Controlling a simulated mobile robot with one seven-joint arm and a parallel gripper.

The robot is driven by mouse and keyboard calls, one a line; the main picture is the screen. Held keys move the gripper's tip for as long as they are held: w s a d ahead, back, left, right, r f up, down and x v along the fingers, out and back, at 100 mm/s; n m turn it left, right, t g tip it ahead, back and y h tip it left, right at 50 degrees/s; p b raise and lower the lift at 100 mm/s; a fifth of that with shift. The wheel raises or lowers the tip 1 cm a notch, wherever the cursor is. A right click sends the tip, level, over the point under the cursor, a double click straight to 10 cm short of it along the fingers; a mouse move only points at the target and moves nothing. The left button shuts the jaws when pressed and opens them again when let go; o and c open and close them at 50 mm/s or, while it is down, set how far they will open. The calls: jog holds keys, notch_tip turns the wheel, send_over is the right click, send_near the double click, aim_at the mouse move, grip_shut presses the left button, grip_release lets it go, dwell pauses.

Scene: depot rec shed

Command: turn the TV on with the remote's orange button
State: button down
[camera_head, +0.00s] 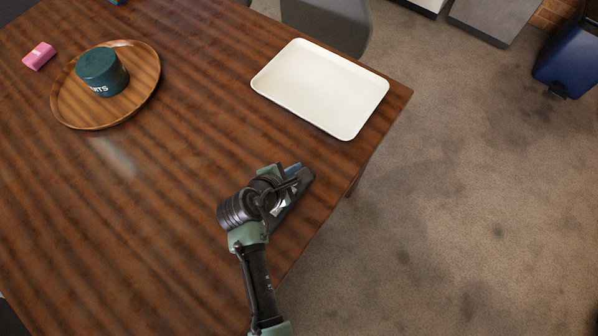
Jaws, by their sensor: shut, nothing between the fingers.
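A dark, long object that looks like the remote (305,178) lies on the wooden table (190,185) near its right edge, slanting from upper right to lower left. My gripper (288,186) is right over it, shut and empty, and covers much of it. I cannot tell whether the fingers touch it. The orange button does not show; my gripper may hide it. The TV is not in view.
A white tray (320,88) lies at the table's upper right. A round wooden tray (140,88) holds a dark teal tin (102,72), with a pink item (39,56) beside it. A grey chair (330,22) stands behind the table.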

jog(key=shift+f, duration=0.15)
jog(key=shift+f, duration=0.3)
jog(key=shift+f, duration=0.4)
dwell(0.8)
jog(key=shift+r, duration=0.1)
jog(key=shift+r+p, duration=0.75)
jog(key=shift+r, duration=0.1)
notch_tip(320, 180, up, 5)
jog(key=p, duration=0.5)
jog(key=shift+p, duration=0.35)
